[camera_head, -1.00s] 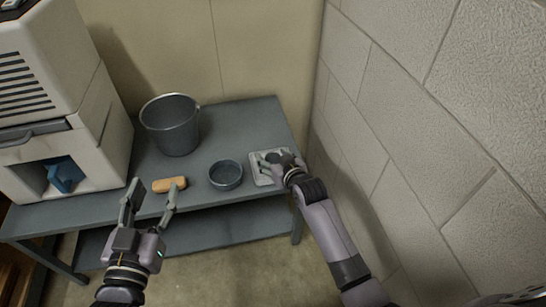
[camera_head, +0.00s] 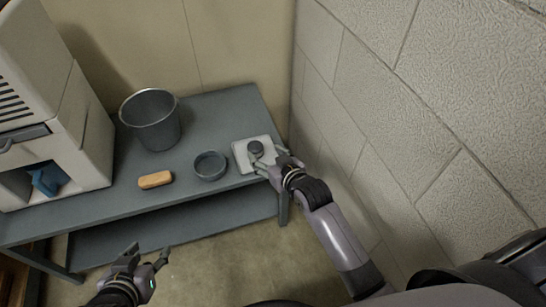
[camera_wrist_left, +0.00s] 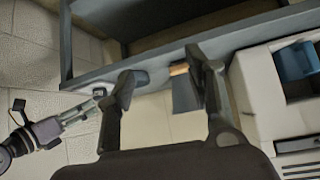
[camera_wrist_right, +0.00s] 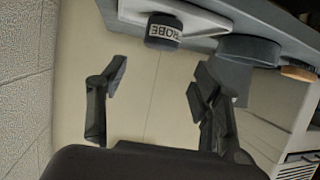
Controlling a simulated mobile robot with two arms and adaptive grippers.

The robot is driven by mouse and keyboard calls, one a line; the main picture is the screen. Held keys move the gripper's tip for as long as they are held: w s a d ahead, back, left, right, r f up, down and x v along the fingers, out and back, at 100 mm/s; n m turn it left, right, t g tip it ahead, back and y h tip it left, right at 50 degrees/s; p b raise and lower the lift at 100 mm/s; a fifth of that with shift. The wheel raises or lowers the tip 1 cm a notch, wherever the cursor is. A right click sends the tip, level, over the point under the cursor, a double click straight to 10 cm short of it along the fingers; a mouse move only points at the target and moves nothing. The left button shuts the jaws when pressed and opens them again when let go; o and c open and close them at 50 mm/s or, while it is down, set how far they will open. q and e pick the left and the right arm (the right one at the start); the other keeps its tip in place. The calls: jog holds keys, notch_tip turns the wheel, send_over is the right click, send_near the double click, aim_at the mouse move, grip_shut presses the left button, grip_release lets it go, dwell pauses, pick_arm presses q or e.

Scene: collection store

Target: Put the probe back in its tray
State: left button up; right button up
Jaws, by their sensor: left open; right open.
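The probe (camera_head: 255,147) is a short dark cylinder standing on a flat light tray (camera_head: 241,160) at the right end of the grey bench. My right gripper (camera_head: 268,162) is open and empty at the tray's front right edge, apart from the probe. In the right wrist view its fingers (camera_wrist_right: 160,78) are spread wide with nothing between. My left gripper (camera_head: 147,259) is open and empty, below the bench's front edge.
On the grey bench (camera_head: 222,110) stand a bucket (camera_head: 152,125), a round dark dish (camera_head: 210,168) and a tan block (camera_head: 155,180). A white machine (camera_head: 90,150) with a blue part stands at left. A block wall (camera_head: 400,130) closes the right side.

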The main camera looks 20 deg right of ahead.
pick_arm(q)
jog(key=s+g, duration=0.1)
jog(key=s+a+f+g, duration=0.1)
jog(key=s, duration=0.1)
jog(key=s+f, duration=0.1)
jog(key=shift+s+a+f+g+y+p, duration=0.25)
jog(key=shift+s+a+g+y+p, duration=0.05)
jog(key=shift+s+g+y+p, duration=0.1)
pick_arm(e)
jog(key=s+d+g+h, duration=0.1)
jog(key=s+d+g, duration=0.1)
jog(key=s, duration=1)
jog(key=s+d+g, duration=0.2)
jog(key=s+g, duration=0.3)
jog(key=s, duration=0.7)
jog(key=shift+s+r+h, duration=0.15)
jog(key=shift+s+h, duration=0.05)
jog(key=shift+h, duration=0.2)
pick_arm(q)
jog(key=shift+f, duration=0.1)
pick_arm(e)
jog(key=shift+a, duration=0.1)
